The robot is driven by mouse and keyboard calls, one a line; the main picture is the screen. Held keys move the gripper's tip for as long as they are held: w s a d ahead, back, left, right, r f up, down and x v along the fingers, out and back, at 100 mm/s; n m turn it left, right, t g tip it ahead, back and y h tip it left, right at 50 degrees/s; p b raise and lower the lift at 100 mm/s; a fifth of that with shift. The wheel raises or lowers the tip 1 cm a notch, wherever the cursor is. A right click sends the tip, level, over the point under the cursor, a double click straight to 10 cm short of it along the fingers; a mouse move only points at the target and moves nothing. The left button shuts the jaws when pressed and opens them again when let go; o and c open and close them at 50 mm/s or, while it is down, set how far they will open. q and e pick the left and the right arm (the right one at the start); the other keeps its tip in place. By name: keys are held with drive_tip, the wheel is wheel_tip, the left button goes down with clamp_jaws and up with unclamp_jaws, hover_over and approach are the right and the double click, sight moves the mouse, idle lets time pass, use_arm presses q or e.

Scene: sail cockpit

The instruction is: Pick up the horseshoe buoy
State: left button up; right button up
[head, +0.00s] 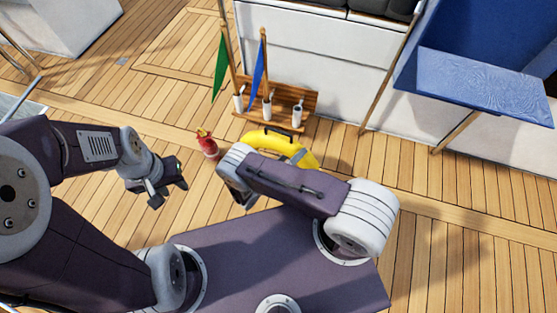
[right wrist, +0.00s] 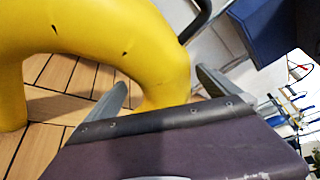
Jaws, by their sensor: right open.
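The yellow horseshoe buoy (head: 275,143) is by the front of the wooden flag rack in the head view, partly hidden behind my right arm. A grey band crosses it. In the right wrist view the curved yellow buoy (right wrist: 95,28) is close, with one limb coming down between my right gripper's fingers. My right gripper (right wrist: 160,94) is open there; whether it touches the buoy I cannot tell. In the head view the right gripper (head: 238,192) is mostly hidden under its wrist. My left gripper (head: 170,193) is open and empty above the deck, left of the buoy.
A wooden rack (head: 300,97) holds white cups and a green flag (head: 220,68) and a blue flag (head: 259,62). A red object (head: 207,146) stands left of the buoy. A blue table (head: 480,85) is at the right. The deck at the right is clear.

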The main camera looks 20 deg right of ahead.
drive_tip(key=x, duration=0.2)
drive_tip(key=shift+w+d+f, duration=0.15)
drive_tip(key=shift+d, duration=0.1)
use_arm(q)
drive_tip(key=shift+f, duration=0.4)
use_arm(e)
drive_tip(key=c, duration=1.8)
drive_tip(key=shift+o, duration=0.2)
